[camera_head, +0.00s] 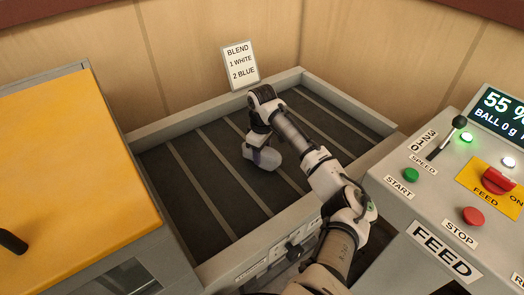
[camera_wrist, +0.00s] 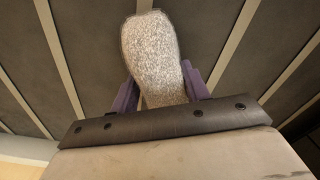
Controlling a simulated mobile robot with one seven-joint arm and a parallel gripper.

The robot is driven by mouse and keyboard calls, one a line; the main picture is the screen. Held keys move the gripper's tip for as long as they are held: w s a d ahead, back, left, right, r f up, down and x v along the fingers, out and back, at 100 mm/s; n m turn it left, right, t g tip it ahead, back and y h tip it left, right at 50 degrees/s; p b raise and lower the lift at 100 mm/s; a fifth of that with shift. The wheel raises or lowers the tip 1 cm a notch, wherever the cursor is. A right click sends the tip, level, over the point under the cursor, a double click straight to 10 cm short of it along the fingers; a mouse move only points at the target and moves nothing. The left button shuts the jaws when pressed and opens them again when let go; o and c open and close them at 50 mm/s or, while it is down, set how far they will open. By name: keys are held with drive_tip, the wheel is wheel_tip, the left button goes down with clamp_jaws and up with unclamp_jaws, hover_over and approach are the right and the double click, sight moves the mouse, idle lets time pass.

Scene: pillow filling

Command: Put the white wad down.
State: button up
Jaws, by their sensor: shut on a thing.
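The white wad (camera_wrist: 155,55) is an oblong, speckled pale tuft. In the wrist view it sits between the two purple fingers of my gripper (camera_wrist: 158,92), which are shut on it. In the head view the wad (camera_head: 266,158) shows below the end of my arm, partly hidden by my gripper (camera_head: 258,150). It is over the dark slatted bed (camera_head: 200,170), near the middle. I cannot tell whether the wad touches the slats.
A card (camera_head: 240,65) reading "BLEND 1 WHITE 2 BLUE" stands at the bed's back rim. A control panel (camera_head: 405,210) is at the right, with a "55 %" screen (camera_head: 502,115). A yellow-topped cabinet (camera_head: 70,170) is at the left. The rest of the visible bed is clear.

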drive_tip(key=shift+f, duration=0.55)
drive_tip(key=o, duration=1.1)
drive_tip(key=shift+c, duration=0.2)
wheel_tip(320, 180, up, 13)
drive_tip(key=b, duration=0.2)
idle(0.4)
